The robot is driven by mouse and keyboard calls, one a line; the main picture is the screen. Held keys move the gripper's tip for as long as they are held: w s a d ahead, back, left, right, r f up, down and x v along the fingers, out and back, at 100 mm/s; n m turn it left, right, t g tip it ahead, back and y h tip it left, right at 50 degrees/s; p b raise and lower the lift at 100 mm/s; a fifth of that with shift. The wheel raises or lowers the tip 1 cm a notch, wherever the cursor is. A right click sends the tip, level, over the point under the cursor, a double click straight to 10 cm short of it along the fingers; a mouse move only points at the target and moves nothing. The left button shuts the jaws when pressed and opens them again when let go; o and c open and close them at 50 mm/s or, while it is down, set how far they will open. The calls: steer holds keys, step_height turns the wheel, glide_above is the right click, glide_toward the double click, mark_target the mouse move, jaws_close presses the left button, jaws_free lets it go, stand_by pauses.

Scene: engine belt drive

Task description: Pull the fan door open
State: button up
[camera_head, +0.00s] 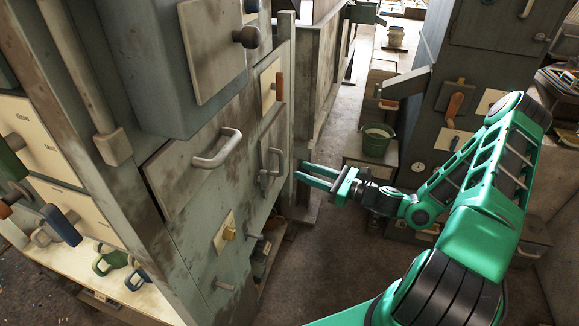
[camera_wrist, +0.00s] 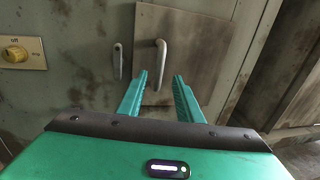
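The likely fan door (camera_wrist: 190,50) is a worn grey-brown panel ahead of my gripper in the wrist view; no label on it is readable. In the head view the same panel (camera_head: 273,137) is seen at a steep angle and looks closed. Its upright grey bar handle (camera_wrist: 160,62) also shows in the head view (camera_head: 278,160). A smaller grey handle (camera_wrist: 117,60) sits just left of the panel. My gripper (camera_wrist: 164,77) is open and empty, its fingertips on either side of the handle's line. In the head view my gripper (camera_head: 301,171) appears short of the handle.
A yellow knob (camera_head: 228,232) marked "off" is on the cabinet left of the panel. A larger door with a grey handle (camera_head: 217,148) is farther left. A green bucket (camera_head: 377,140) stands on a box behind my gripper. Open floor (camera_head: 325,250) lies below the arm.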

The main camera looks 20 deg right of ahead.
mark_target(282, 151)
steer(key=x, duration=0.6)
steer(key=shift+w+a, duration=0.25)
steer(key=shift+c, duration=0.6)
